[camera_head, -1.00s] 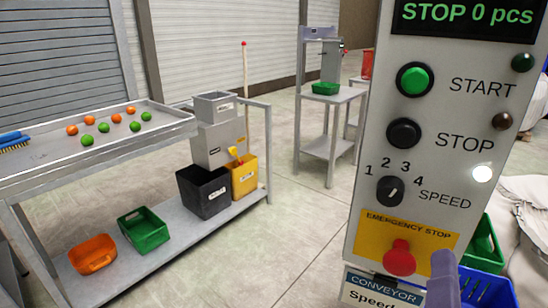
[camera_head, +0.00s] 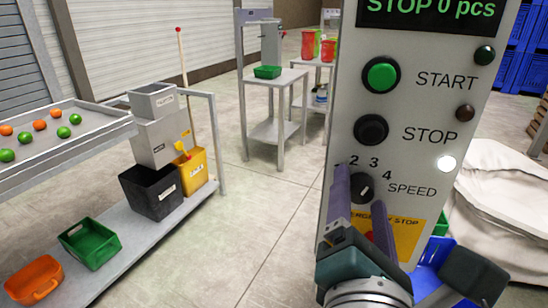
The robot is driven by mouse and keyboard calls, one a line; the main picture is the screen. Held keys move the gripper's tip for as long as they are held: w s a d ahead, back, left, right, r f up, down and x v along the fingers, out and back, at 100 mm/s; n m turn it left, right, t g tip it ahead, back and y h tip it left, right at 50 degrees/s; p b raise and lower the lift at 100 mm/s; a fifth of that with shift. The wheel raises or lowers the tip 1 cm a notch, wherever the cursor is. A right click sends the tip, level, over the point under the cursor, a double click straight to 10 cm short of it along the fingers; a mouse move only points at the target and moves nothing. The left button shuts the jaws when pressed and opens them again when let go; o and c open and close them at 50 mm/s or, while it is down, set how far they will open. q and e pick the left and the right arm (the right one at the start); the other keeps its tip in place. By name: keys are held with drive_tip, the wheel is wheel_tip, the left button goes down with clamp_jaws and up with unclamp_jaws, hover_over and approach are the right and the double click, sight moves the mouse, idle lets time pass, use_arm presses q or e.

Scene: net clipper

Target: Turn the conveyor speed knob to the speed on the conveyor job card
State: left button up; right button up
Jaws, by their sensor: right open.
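The black speed knob (camera_head: 362,188) is on the grey control panel (camera_head: 412,160), with the numbers 2, 3 and 4 above it and SPEED to its right. Its light mark is too small to read exactly. The number 1 is hidden behind a finger. My right gripper (camera_head: 360,188) is open, with one finger on each side of the knob in the picture. I cannot tell whether the fingers touch it. The conveyor job card does not show; my gripper covers the panel's lower part. My left gripper is not in view.
The green START button (camera_head: 381,75) and black STOP button (camera_head: 371,130) are above the knob. The red emergency stop (camera_head: 372,238) is below it, partly hidden by my gripper. A sorting table (camera_head: 95,130) is at left, with open floor between.

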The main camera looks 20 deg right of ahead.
drive_tip(key=shift+c, duration=0.2)
clamp_jaws()
idle(0.4)
